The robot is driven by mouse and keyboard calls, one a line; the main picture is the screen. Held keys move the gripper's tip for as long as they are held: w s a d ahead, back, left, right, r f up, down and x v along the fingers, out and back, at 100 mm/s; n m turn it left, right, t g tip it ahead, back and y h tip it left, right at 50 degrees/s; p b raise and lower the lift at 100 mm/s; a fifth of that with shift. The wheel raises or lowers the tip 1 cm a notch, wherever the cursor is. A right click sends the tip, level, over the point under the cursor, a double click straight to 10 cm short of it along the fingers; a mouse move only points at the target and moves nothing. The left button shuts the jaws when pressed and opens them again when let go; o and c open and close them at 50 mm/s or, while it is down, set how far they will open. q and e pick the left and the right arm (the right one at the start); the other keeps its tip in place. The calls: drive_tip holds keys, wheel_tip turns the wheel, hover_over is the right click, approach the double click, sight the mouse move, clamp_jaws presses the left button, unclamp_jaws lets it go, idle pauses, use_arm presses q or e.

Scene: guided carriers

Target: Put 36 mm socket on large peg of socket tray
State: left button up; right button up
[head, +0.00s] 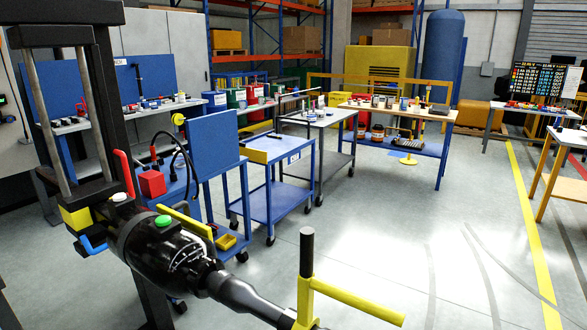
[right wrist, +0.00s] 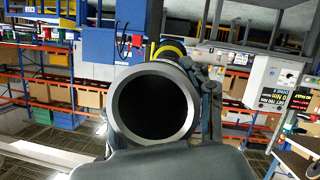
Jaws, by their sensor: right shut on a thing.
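A large grey socket (right wrist: 155,107) shows end-on in the right wrist view, its round dark bore facing the camera. My right gripper (right wrist: 208,112) is shut on it; one dark finger lies along the socket's right side, and the other is mostly hidden. In the head view I cannot pick out my right gripper or the socket. I cannot make out the socket tray or its large peg among the small distant items. My left gripper is in neither view.
A black tool with a yellow handle (head: 345,302) fills the lower left foreground. Behind it stand a blue cart (head: 275,203), a grey-topped cart (head: 325,118) and a wooden-topped table (head: 440,115) with several small items. Open floor (head: 400,230) lies at centre right.

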wheel_tip(320, 180, up, 3)
drive_tip(key=shift+a+f+n, duration=0.1)
drive_tip(key=shift+a+n, duration=0.05)
drive_tip(key=shift+n, duration=0.15)
drive_tip(key=shift+s+r+g+y, duration=0.25)
drive_tip(key=shift+g+y, duration=0.05)
drive_tip(key=shift+g, duration=0.1)
drive_tip(key=shift+s+n, duration=0.3)
drive_tip(key=shift+s, duration=0.05)
